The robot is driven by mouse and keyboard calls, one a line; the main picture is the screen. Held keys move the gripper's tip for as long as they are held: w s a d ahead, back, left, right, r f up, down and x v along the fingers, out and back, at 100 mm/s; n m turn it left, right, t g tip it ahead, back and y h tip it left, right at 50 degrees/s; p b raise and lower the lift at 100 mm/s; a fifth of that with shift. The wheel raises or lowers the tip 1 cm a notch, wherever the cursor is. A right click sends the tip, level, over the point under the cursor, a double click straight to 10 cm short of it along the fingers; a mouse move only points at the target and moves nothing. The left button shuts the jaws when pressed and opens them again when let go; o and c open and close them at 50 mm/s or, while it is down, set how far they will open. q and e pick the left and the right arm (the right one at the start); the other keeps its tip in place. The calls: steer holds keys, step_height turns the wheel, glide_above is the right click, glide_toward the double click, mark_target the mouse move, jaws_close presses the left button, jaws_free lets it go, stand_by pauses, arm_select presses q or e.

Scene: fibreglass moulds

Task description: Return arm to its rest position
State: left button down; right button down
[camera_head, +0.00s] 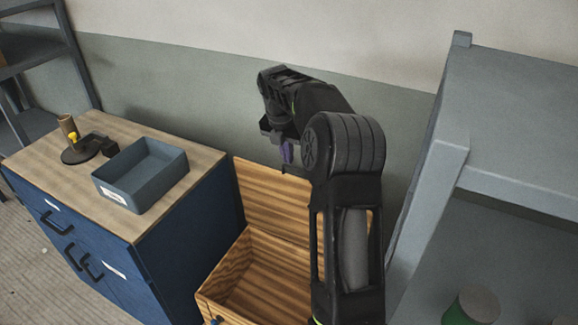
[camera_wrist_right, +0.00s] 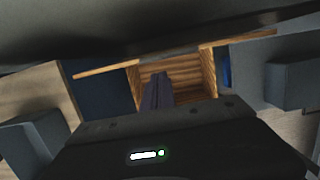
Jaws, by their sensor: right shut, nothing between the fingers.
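My right arm rises from the bottom of the head view and bends at a large black joint. My right gripper (camera_head: 278,150) hangs above the open wooden crate (camera_head: 232,262), near its raised lid (camera_head: 272,190). Only part of the gripper shows, beyond the forearm. In the right wrist view its dark fingers (camera_wrist_right: 156,92) are together and empty, pointing down over the crate (camera_wrist_right: 187,72). My left gripper shows in neither view.
A blue cabinet (camera_head: 95,235) with a wooden top stands left of the crate. On it are an empty grey bin (camera_head: 143,178) and a dark round stand (camera_head: 80,153) with a yellow part. A grey shelf frame (camera_head: 455,160) stands close on the right, with a green cylinder (camera_head: 472,306) below.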

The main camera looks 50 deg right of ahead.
steer(key=shift+v, duration=1.1)
